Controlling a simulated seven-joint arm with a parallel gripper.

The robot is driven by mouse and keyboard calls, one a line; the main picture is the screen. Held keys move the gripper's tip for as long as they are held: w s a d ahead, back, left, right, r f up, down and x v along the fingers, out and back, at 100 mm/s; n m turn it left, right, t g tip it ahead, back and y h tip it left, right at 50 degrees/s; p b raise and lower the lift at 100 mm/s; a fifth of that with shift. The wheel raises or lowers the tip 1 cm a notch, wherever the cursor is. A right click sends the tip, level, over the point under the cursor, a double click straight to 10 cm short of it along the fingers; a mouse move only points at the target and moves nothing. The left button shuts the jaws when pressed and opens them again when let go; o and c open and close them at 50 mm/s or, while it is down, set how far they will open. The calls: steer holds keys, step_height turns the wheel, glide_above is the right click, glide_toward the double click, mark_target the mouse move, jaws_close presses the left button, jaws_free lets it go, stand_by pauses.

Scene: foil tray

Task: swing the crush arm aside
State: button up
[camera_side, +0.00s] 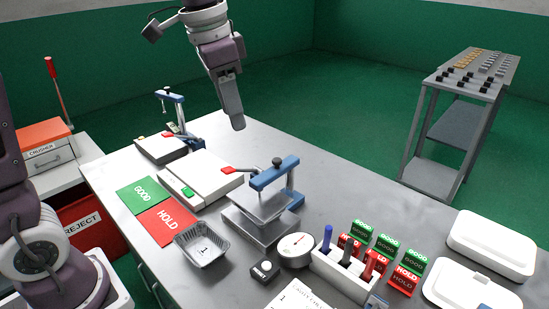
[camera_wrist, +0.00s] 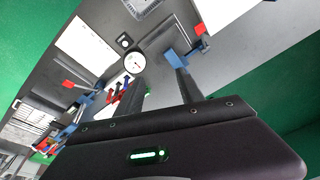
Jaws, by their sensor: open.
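In the side view a blue swing arm (camera_side: 273,174) with a black knob reaches from a blue post over a clear plate and a grey block. A second blue arm (camera_side: 170,97) with a black knob stands farther back, beside a dark box. A crusher box (camera_side: 45,147) with an orange lid is at the left, with a red-handled lever (camera_side: 58,90) upright behind it. I cannot tell which one is the crush arm. My gripper (camera_side: 238,124) hangs above the back of the table, apart from everything. In the wrist view its fingers (camera_wrist: 160,85) are parted and empty.
A foil tray (camera_side: 202,244) lies near the front edge by the green GOOD card (camera_side: 139,195) and red HOLD card (camera_side: 167,222). A dial gauge (camera_side: 296,249), a pen rack (camera_side: 340,272) and two white containers (camera_side: 490,243) fill the right.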

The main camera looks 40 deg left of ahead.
steer(key=w+f+m+g, duration=0.1)
steer(key=w+f+m, duration=0.15)
steer(key=w, duration=0.35)
steer(key=m+g, duration=0.1)
steer(key=m, duration=0.1)
glide_above(277, 159)
steer(key=shift+n, duration=0.25)
steer(key=f, duration=0.7)
steer(key=shift+s, duration=0.2)
step_height(277, 159, down, 7)
steer(key=shift+w+f, duration=0.15)
steer(key=shift+c, duration=0.3)
jaws_close()
